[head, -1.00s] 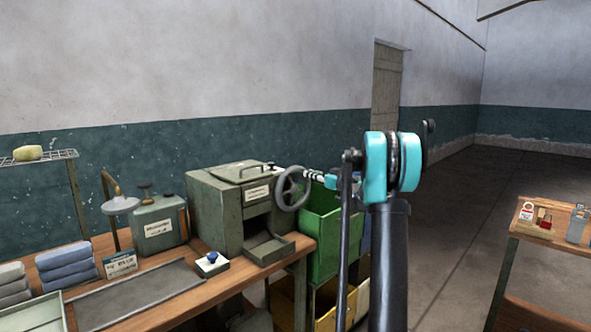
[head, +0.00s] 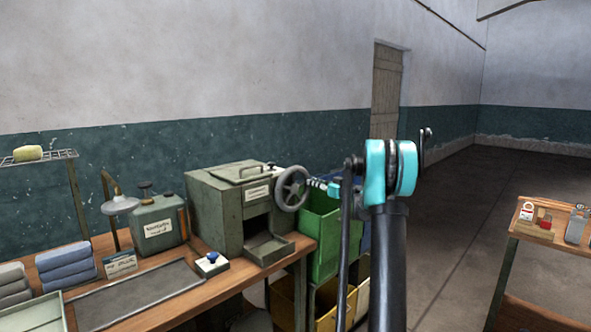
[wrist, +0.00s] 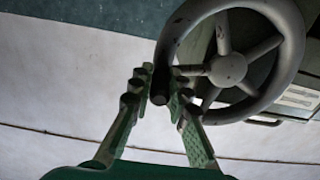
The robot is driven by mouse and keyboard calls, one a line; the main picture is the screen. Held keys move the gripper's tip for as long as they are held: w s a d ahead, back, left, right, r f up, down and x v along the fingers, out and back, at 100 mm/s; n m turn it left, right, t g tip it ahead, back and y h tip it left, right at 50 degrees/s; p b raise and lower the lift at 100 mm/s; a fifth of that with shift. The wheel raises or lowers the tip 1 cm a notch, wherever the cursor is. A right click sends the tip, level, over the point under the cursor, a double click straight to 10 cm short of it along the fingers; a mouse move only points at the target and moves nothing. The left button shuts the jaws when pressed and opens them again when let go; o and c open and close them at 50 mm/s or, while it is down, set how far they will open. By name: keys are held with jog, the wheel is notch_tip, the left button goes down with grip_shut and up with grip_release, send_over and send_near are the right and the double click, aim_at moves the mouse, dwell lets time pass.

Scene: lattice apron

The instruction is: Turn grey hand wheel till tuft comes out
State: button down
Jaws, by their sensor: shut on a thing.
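The grey hand wheel (head: 292,188) is on the right side of a green-grey machine (head: 225,212) on the bench. In the wrist view the wheel (wrist: 278,95) shows its hub, spokes and thick rim. My gripper (wrist: 160,88) is shut on a dark round handle that stands at the wheel's rim. In the head view my gripper (head: 318,184) is small and reaches the wheel from the right. No tuft shows at the machine's dark opening or on the bare outlet tray (head: 270,247) below it.
Green and yellow crates (head: 322,235) stand close under my arm. A second table (head: 540,243) is at the right; open floor lies between.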

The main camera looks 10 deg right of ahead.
aim_at(303, 203)
notch_tip(303, 203, down, 3)
jog(key=shift+d+r, duration=0.1)
dwell(0.3)
jog(key=f, duration=0.2)
jog(key=a+f, duration=0.1)
jog(key=shift+s+f, duration=0.25)
jog(key=shift+f, duration=0.1)
jog(key=shift+a, duration=0.1)
jog(key=shift+s+a+f, duration=0.4)
jog(key=shift+a+f, duration=0.15)
jog(key=shift+f, duration=0.15)
jog(key=shift+s+a+f, duration=0.4)
jog(key=shift+a+f, duration=0.1)
jog(key=shift+f, duration=0.15)
